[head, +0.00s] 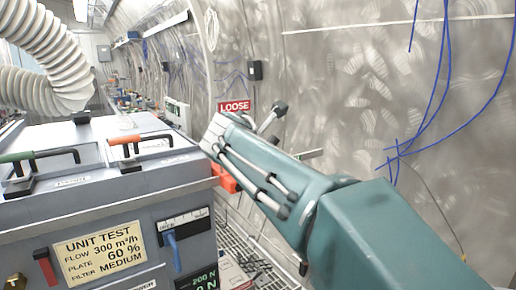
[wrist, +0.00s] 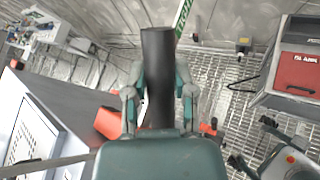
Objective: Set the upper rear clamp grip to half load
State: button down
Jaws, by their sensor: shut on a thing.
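In the wrist view a dark, smooth cylindrical grip (wrist: 158,45) stands between the two fingers of my gripper (wrist: 157,82), and the fingers are shut on it. Its lower end runs down to my palm. A green label strip (wrist: 183,19) with lettering I cannot read lies just beside its upper end. In the head view my teal arm reaches from the lower right toward the far right side of the grey unit (head: 90,205). A red LOOSE sign (head: 234,106) shows just above the arm's end. My fingers are hard to make out there, and the held grip cannot be told for sure.
The unit's top carries a green handle (head: 38,155) and an orange handle (head: 139,138). Its front has a UNIT TEST plate (head: 99,249) reading 60 % and MEDIUM, and a blue lever (head: 172,250). A ribbed white hose (head: 50,60) hangs at upper left. Grating floor lies right.

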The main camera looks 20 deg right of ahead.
jog(key=shift+w+d+f+m+g+y, duration=0.2)
jog(key=shift+d+f+m+g+y, duration=0.25)
jog(key=shift+f+y, duration=0.2)
jog(key=shift+c, duration=2.2)
grip_release()
jog(key=shift+w+d+f, duration=0.1)
jog(key=shift+w, duration=0.05)
jog(key=v, duration=1.2)
